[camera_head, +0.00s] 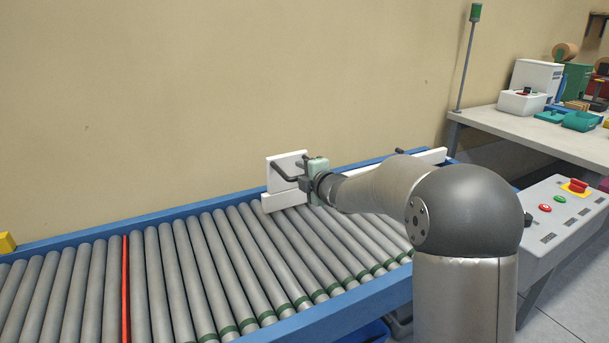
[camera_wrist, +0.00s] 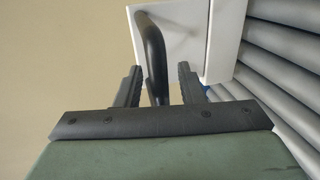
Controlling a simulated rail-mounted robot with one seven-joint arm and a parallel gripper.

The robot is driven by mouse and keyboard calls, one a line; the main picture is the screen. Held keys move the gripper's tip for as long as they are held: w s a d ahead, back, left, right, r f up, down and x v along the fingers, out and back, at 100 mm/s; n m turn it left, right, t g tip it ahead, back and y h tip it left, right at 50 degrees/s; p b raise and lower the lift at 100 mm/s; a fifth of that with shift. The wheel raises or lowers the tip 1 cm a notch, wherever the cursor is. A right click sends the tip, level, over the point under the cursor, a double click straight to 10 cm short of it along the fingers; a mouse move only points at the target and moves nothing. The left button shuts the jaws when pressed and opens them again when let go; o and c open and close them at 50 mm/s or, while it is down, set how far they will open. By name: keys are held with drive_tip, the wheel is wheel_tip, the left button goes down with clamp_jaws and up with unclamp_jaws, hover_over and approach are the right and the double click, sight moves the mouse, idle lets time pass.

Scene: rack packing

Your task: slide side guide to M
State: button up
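The side guide (camera_head: 281,201) is a white rail with a white upright plate, along the far side of the roller conveyor; it also shows in the wrist view (camera_wrist: 228,40). A bent black handle (camera_head: 281,173) sticks out from the plate, and it shows in the wrist view (camera_wrist: 153,50) too. My gripper (camera_head: 304,177) is at the handle. In the wrist view the two dark fingers (camera_wrist: 159,82) stand on either side of the handle bar, with narrow gaps visible, so they look open around it. No M mark is readable.
The conveyor rollers (camera_head: 180,270) are bare, with one red line (camera_head: 126,275) across them at left. A yellow block (camera_head: 6,243) sits at the far left edge. A control panel (camera_head: 565,215) with buttons and a bench (camera_head: 540,140) with goods stand at right.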

drive_tip(key=p+v, duration=0.1)
drive_tip(key=v, duration=1.6)
drive_tip(key=shift+s+p, duration=0.2)
drive_tip(key=shift+p, duration=0.1)
drive_tip(key=s+d+r+m+g+h+p, duration=0.2)
drive_tip(key=s+d+m+h+p, duration=0.15)
drive_tip(key=s+m+p, duration=0.2)
drive_tip(key=s+d+r+m+g+h+p, duration=0.2)
drive_tip(key=s+d+m+g+h+p, duration=0.1)
drive_tip(key=s+m+h+p, duration=0.25)
drive_tip(key=s+a+m+g+y+p, duration=0.1)
drive_tip(key=s+m+g+p, duration=0.3)
drive_tip(key=s, duration=0.6)
drive_tip(key=s+a+m+g+y+p, duration=0.1)
drive_tip(key=s+a+m+g+p, duration=0.2)
drive_tip(key=s+m, duration=0.4)
drive_tip(key=s+g+p, duration=0.1)
drive_tip(key=s, duration=0.2)
drive_tip(key=shift+s+a+g+y, duration=0.2)
drive_tip(key=shift+a+g+y, duration=0.1)
drive_tip(key=shift+g+y, duration=0.1)
